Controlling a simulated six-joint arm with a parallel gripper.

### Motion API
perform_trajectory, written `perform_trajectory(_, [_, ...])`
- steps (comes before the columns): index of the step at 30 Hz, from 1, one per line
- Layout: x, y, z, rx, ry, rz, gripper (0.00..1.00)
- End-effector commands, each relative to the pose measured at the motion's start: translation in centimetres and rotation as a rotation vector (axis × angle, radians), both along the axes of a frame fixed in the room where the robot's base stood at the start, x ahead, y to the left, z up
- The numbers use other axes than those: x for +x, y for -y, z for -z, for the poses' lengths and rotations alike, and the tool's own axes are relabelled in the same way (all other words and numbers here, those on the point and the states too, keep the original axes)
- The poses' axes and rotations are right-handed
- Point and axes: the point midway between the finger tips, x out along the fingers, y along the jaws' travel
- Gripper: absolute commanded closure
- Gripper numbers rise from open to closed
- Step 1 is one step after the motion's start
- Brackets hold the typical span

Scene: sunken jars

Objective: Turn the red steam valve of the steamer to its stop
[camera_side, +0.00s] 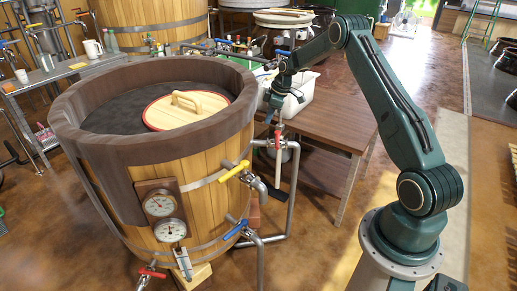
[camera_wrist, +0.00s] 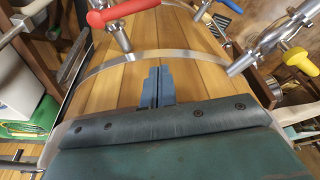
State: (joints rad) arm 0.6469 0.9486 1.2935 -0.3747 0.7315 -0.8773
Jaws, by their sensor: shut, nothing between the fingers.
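A red valve handle (camera_side: 277,138) sits on the steel pipe at the right side of the wooden steamer (camera_side: 212,172). A red T-shaped handle (camera_wrist: 124,10) on a metal stem shows at the top of the wrist view, partly cut off by the edge. My gripper (camera_side: 271,117) hangs just above the red handle at the steamer's right. In the wrist view its blue-grey fingers (camera_wrist: 158,76) are shut together and empty, below the red handle in the picture and apart from it. Another red handle (camera_side: 152,273) is low at the steamer's front.
A yellow handle (camera_side: 235,171) and a blue handle (camera_side: 236,228) stick out from pipes near the steamer's right. A brown table (camera_side: 335,112) with a white tub (camera_side: 298,100) stands behind my gripper. A round wooden lid (camera_side: 165,112) lies inside the steamer's rim.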

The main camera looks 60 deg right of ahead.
Motion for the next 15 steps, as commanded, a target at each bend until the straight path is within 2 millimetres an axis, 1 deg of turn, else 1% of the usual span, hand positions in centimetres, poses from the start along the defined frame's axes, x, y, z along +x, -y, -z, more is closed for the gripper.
perform_trajectory(1, [-0.1, 0.5, 1.0, 0.004, -0.001, -0.005, 1.00])
perform_trajectory(2, [-0.1, 0.8, 1.4, 0.004, 0.000, -0.008, 1.00])
perform_trajectory(6, [-0.1, 1.4, 2.6, 0.007, 0.002, -0.016, 1.00])
perform_trajectory(15, [-0.1, 1.5, 2.9, 0.008, 0.003, -0.020, 1.00])
